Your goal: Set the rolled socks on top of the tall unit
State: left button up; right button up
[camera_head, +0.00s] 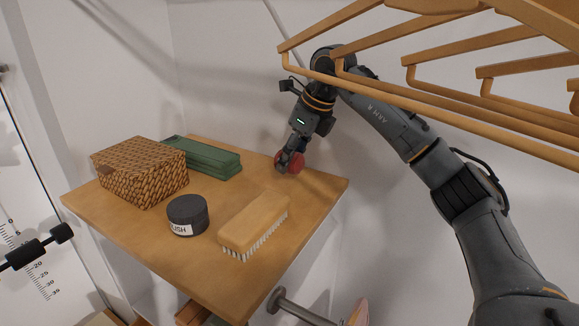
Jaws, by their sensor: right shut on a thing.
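The rolled socks (296,162) look like a small red ball at the far right part of the tall unit's wooden top (205,263). My right gripper (287,162) reaches down from above and is shut on the socks, its fingers partly hiding them. The socks are at or just above the top surface; I cannot tell whether they touch it. My left gripper is out of view.
Wooden hangers (430,105) hang at the upper right, close to my right arm. A white wall is behind.

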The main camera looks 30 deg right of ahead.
aim_at(293, 170)
jog(key=shift+s+f+p, duration=0.2)
jog(key=shift+f+p, duration=0.15)
jog(key=shift+f, duration=0.9)
jog(key=shift+d+f, duration=0.1)
jog(key=shift+f, duration=0.15)
jog(key=shift+w+f, duration=0.1)
jog(key=shift+f, duration=0.15)
jog(key=o, duration=1.1)
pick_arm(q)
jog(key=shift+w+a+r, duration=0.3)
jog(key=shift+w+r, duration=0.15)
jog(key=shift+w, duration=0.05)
pick_arm(e)
jog(key=shift+o, duration=0.2)
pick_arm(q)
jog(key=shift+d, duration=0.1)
